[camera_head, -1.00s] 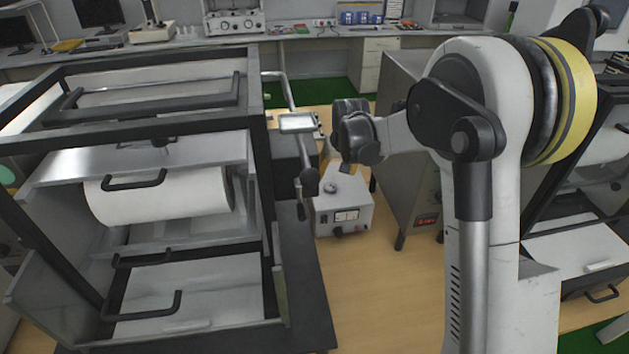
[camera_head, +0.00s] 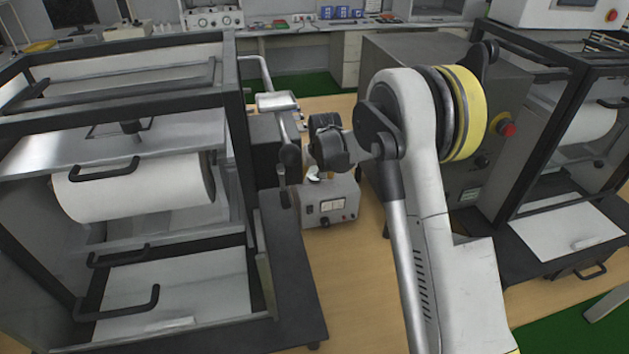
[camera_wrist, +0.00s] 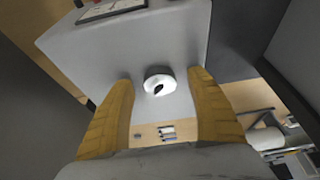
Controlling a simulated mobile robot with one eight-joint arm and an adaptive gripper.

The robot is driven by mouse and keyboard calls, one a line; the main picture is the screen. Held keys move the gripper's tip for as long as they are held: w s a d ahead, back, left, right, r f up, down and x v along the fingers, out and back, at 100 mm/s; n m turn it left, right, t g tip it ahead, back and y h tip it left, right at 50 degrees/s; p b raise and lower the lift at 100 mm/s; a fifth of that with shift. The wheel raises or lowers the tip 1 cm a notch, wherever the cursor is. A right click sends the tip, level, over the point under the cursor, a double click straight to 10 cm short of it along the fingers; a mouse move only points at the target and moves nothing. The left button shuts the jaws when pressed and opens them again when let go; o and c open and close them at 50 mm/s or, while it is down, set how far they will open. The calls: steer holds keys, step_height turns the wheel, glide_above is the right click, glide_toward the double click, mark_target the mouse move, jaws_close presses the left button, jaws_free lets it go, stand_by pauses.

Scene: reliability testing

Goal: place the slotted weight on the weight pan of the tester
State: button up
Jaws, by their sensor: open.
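The slotted weight is a white ring (camera_wrist: 159,84) with a dark opening, lying on the pale top of a grey box in the wrist view. My gripper (camera_wrist: 161,77) is open, with one yellow finger on each side of the ring and gaps between. In the head view, my wrist hides most of the gripper and the weight above the box (camera_head: 328,206). The tester (camera_head: 243,130) is the black-framed machine at left.
A large grey cabinet (camera_head: 440,75) with a red button stands right of the box. Another black-framed machine (camera_head: 540,130) is at far right. The wooden table (camera_head: 350,270) is bare in front of the box. A dark-handled lever (camera_head: 285,172) stands close left of my wrist.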

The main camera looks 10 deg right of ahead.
jaws_close()
steer(key=shift+r, duration=0.1)
